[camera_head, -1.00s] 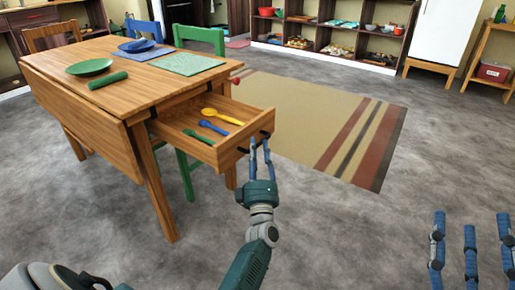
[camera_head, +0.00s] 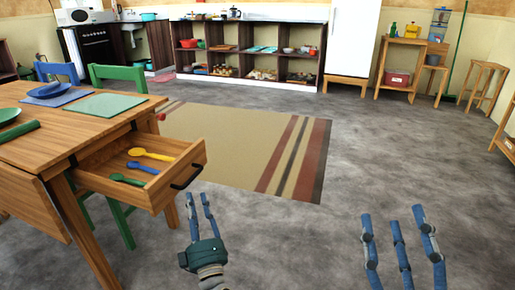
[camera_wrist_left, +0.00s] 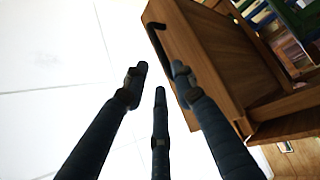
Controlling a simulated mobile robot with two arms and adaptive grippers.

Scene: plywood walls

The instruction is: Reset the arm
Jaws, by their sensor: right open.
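My left gripper (camera_head: 200,196) is just in front of and below the open drawer (camera_head: 188,165) of the wooden table. Its fingers are spread and empty, apart from the black drawer handle (camera_head: 187,177). In the left wrist view, the left gripper (camera_wrist_left: 155,80) shows three separated fingers with nothing between them, and the drawer front (camera_wrist_left: 195,50) is beside them. My right gripper (camera_head: 392,222) is open and empty over the bare floor at the lower right.
The drawer holds a yellow spoon (camera_head: 150,154), a blue spoon (camera_head: 142,167) and a green utensil (camera_head: 127,180). The wooden table (camera_head: 45,150) stands at the left with a green chair (camera_head: 118,77) behind. A striped rug (camera_head: 230,145) and grey floor lie open ahead.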

